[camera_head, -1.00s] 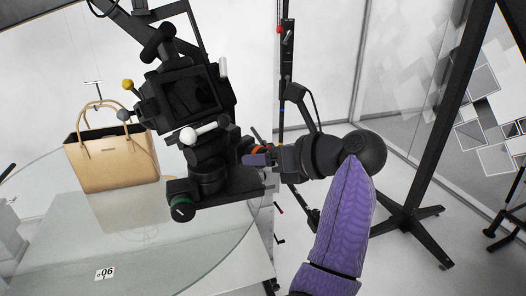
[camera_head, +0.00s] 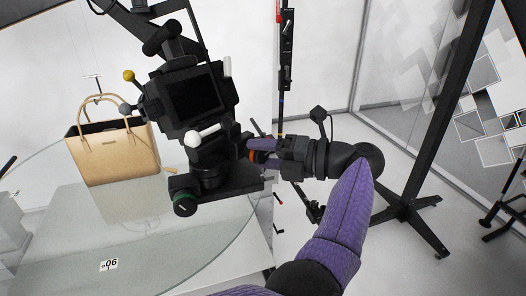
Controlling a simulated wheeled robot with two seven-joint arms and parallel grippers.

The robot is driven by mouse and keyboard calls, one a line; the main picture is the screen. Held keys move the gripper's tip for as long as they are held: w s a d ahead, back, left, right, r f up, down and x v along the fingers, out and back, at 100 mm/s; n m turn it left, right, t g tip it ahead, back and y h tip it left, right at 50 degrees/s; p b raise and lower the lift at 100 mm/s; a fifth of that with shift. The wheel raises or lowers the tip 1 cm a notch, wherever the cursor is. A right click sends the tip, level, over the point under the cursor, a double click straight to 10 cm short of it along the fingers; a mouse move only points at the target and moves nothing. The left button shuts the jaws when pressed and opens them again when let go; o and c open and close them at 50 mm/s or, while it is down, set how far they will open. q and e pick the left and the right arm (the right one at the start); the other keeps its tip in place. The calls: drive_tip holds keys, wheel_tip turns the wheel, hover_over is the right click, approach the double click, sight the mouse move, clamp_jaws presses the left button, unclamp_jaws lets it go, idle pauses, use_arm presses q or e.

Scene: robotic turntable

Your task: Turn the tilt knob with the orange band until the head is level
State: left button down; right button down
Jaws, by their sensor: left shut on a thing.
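The tilt knob with the orange band (camera_head: 258,156) sticks out from the right side of the black tripod head. My left gripper (camera_head: 258,150) comes to it from the right and is shut on it; its fingers hide most of the knob. The head (camera_head: 207,172) carries a black camera with a dark screen (camera_head: 193,97), which leans visibly in the picture. A second knob with a green band (camera_head: 185,203) sits at the lower front of the head. My right gripper is not in view.
A tan handbag (camera_head: 115,152) stands on the round glass turntable (camera_head: 195,255) at left, with a tag marked 06 (camera_head: 108,265). Yellow, grey and white knobs stick out around the camera.

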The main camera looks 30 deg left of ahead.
use_arm(q)
drive_tip(key=m+y, duration=0.1)
drive_tip(key=m, duration=0.2)
drive_tip(key=shift+g, duration=0.3)
drive_tip(key=m+y+p, duration=0.1)
drive_tip(key=m, duration=0.2)
drive_tip(key=m+y+p, duration=0.1)
drive_tip(key=m+y, duration=0.1)
drive_tip(key=m, duration=0.2)
drive_tip(key=shift+t+p, duration=0.35)
drive_tip(key=shift+t, duration=0.05)
drive_tip(key=shift+f+m+t+y+p, duration=0.1)
drive_tip(key=shift+m+t+y+p, duration=0.3)
drive_tip(key=shift+m, duration=1.1)
drive_tip(key=shift+c, duration=0.7)
unclamp_jaws()
